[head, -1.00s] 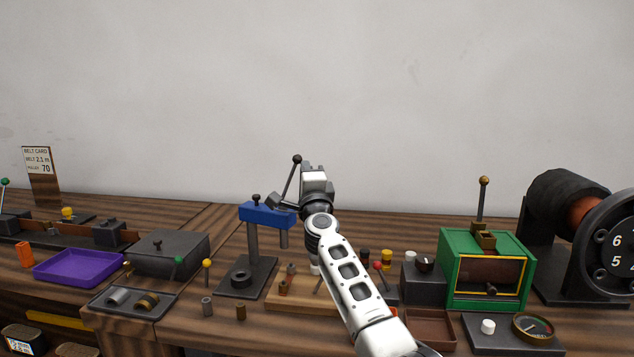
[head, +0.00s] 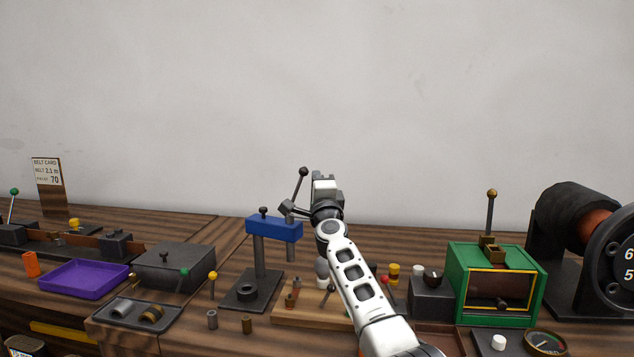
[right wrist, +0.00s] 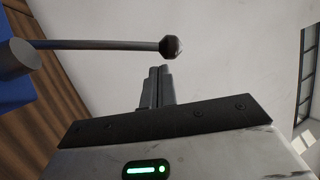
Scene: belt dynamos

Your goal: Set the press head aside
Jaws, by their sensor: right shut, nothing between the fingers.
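The press stands left of centre in the head view. Its blue head (head: 274,230) sits on a grey post (head: 259,258) above a dark base (head: 246,301). A grey ram (head: 291,254) hangs under its right end. A lever with a black ball knob (head: 304,171) rises at its right end. My right gripper (head: 318,177) is just right of the lever, shut and empty. In the right wrist view its closed fingers (right wrist: 157,86) lie just below the ball knob (right wrist: 172,46), with the blue head (right wrist: 14,85) at the left edge. My left gripper is out of view.
My right arm crosses over a wooden block (head: 295,318) with small parts. A green box (head: 495,285) and a dark drum machine (head: 572,225) stand right. A grey box (head: 174,265) and a purple tray (head: 84,279) stand left. Bench behind the press is mostly clear.

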